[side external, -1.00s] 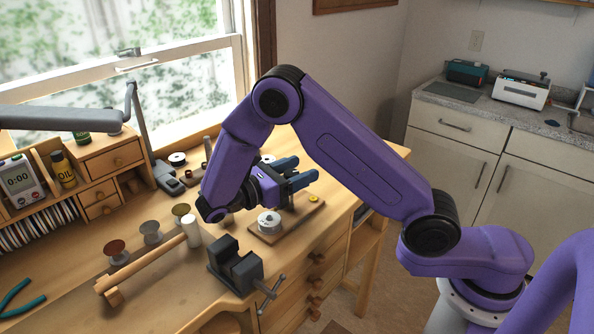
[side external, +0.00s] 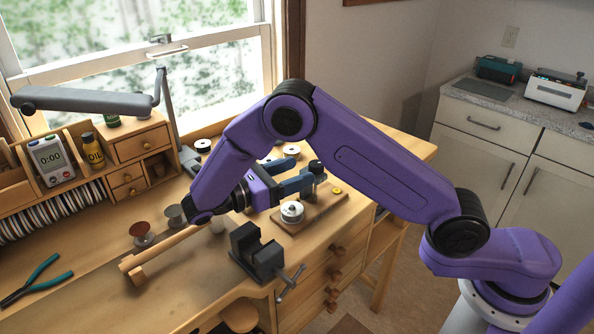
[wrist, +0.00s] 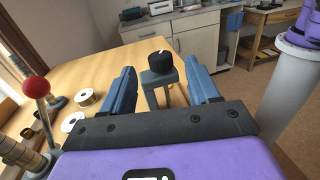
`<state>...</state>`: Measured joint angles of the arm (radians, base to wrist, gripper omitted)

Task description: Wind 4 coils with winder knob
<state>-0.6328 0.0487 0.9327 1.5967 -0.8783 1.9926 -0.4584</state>
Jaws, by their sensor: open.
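The winder board (side external: 316,212) lies on the bench under my gripper. A pale round spool (side external: 292,212) sits on its near left part. A black knob (side external: 316,167) tops a grey bracket on the board. The knob shows in the wrist view (wrist: 160,60) with a white mark, and the grey bracket (wrist: 158,82) is under it. My gripper (wrist: 161,69) is open, its blue fingers apart on the left and right of the knob. In the side view, my gripper (side external: 304,165) has its fingertips close to the knob; I cannot tell whether they touch it.
A dark vise (side external: 257,252) stands at the bench's front edge, left of the board. Several spools stand behind and left of my arm. A red ball on a rod (wrist: 35,88) is at the left in the wrist view. Teal pliers (side external: 38,280) lie far left.

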